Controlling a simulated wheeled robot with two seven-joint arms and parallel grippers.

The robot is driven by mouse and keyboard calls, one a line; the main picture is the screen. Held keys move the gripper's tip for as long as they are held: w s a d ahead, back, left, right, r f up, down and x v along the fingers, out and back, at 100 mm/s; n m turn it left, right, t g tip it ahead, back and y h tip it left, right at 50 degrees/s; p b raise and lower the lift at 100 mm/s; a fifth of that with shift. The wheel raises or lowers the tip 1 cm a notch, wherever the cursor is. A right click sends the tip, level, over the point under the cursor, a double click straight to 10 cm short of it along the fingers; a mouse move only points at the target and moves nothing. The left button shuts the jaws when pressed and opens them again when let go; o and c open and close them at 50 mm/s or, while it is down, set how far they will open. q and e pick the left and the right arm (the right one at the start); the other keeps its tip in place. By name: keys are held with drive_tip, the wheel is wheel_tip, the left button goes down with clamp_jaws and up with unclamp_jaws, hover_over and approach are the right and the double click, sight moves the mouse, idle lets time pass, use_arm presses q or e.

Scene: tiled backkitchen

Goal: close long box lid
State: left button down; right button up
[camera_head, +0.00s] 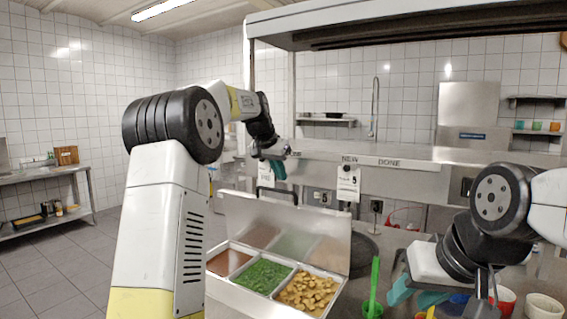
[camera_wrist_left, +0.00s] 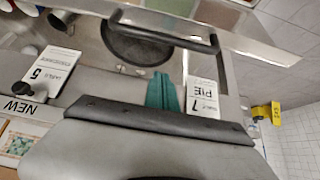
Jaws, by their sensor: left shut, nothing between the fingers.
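The long metal box (camera_head: 222,289) sits on the counter with three compartments of brown, green and yellowish food. Its lid (camera_head: 330,243) stands raised and tilted back along the far side. My left gripper (camera_head: 278,170) is above and behind the raised lid, apart from it. Its teal fingers are shut and empty, and they show together in the left wrist view (camera_wrist_left: 160,92). In that view the lid (camera_wrist_left: 225,42) crosses the top. My right gripper (camera_head: 416,295) is low at the right, right of the box, with its teal fingers apart; its arm partly hides it.
A green-handled utensil (camera_head: 374,280) stands right of the box. Cups (camera_head: 503,299) and a white bowl (camera_head: 543,306) are at the lower right. A metal shelf (camera_head: 400,155) with hanging paper tickets (camera_head: 348,184) runs behind. A dark round plate (camera_wrist_left: 138,45) lies behind the lid.

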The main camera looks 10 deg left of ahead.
sight(275, 200)
use_arm(q)
drive_tip(key=shift+s+a+f, duration=0.3)
drive_tip(key=shift+s+f, duration=0.25)
drive_tip(key=shift+s, duration=0.2)
drive_tip(key=shift+s+a+f, duration=0.25)
drive_tip(key=shift+s+f, duration=0.3)
drive_tip(key=shift+s, duration=0.15)
